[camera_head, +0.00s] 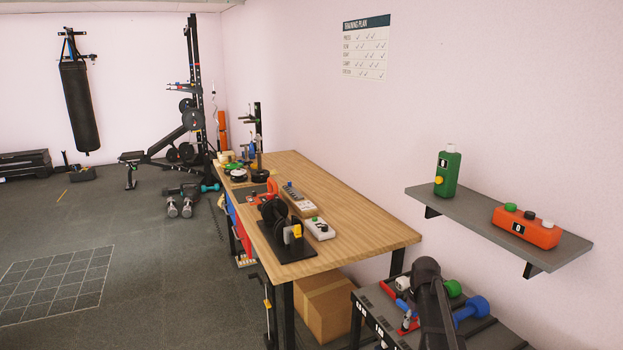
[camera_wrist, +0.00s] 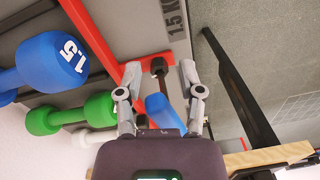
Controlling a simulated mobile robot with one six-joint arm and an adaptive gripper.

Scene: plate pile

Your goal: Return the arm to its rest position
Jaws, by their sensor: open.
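My gripper (camera_wrist: 160,72) is open in the wrist view, its two grey fingers spread apart. A small blue piece (camera_wrist: 160,110) and a dark bar (camera_wrist: 160,67) show between and below the fingers; I cannot tell whether either touches them. In the head view my dark arm reaches down over the dumbbell rack (camera_head: 492,334) at the lower right, and my gripper's fingertips cannot be made out there.
A blue dumbbell (camera_head: 471,311) and a green one (camera_head: 453,288) lie close beside my arm. A wooden workbench (camera_head: 350,213) stands to the left.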

